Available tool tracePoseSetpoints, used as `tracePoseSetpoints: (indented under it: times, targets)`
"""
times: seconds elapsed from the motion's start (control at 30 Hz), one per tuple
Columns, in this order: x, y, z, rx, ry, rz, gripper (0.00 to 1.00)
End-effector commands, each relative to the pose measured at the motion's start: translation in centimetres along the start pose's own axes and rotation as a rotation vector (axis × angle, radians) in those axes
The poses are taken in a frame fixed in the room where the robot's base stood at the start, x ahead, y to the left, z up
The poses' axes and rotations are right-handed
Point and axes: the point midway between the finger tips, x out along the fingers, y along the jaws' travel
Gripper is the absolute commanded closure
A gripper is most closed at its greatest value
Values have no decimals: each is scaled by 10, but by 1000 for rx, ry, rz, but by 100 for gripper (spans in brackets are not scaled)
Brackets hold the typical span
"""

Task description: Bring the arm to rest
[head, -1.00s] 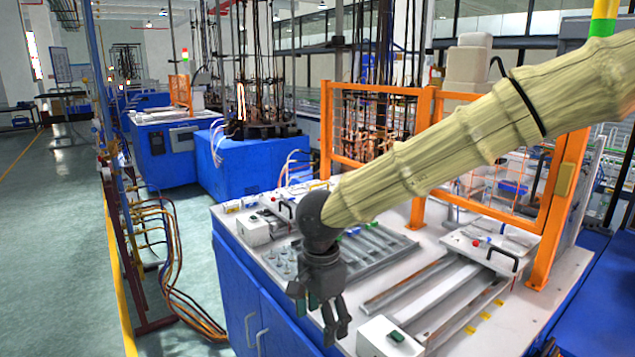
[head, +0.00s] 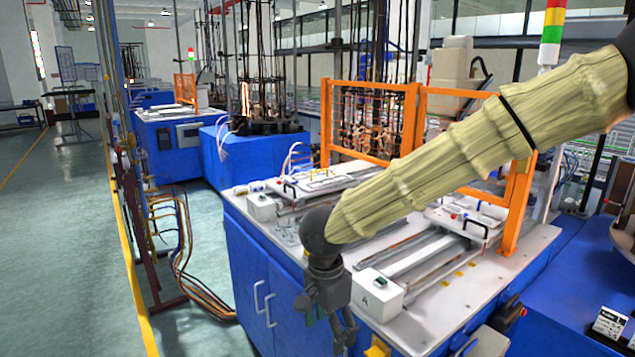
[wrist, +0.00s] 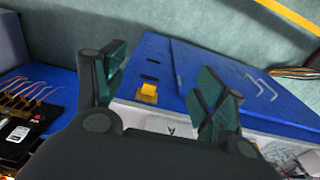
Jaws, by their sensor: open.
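My gripper (head: 330,322) hangs at the end of my arm in the head view, in front of the near edge of the blue-and-white workbench (head: 262,275). Its fingers point down and hold nothing. In the wrist view my gripper (wrist: 160,95) shows its two fingers spread well apart with an empty gap between them. Through that gap the bench's blue front and a white box marked A (wrist: 160,126) are visible. The same white box (head: 377,296) stands on the bench to the right of my gripper in the head view.
An orange mesh guard (head: 415,120) stands along the bench's back. Metal rails (head: 425,262) and a white fixture (head: 465,218) lie on the top. Cables (head: 195,290) hang at the left. Open floor (head: 60,220) lies further left. A small labelled sign (head: 608,322) sits at the right.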

Motion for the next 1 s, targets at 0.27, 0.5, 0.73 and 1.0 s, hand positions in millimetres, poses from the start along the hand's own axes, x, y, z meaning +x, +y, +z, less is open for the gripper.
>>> tracePoseSetpoints:
  times: [0.27, 0.5, 0.73, 1.0]
  targets:
    - [52, 14, -24, -24, 89, 24, 29]
    - [122, 39, -51, -85, 202, 48, 29]
    - [204, 77, -74, -203, 310, 54, 29]
    - [287, 130, -76, -380, 354, 36, 29]
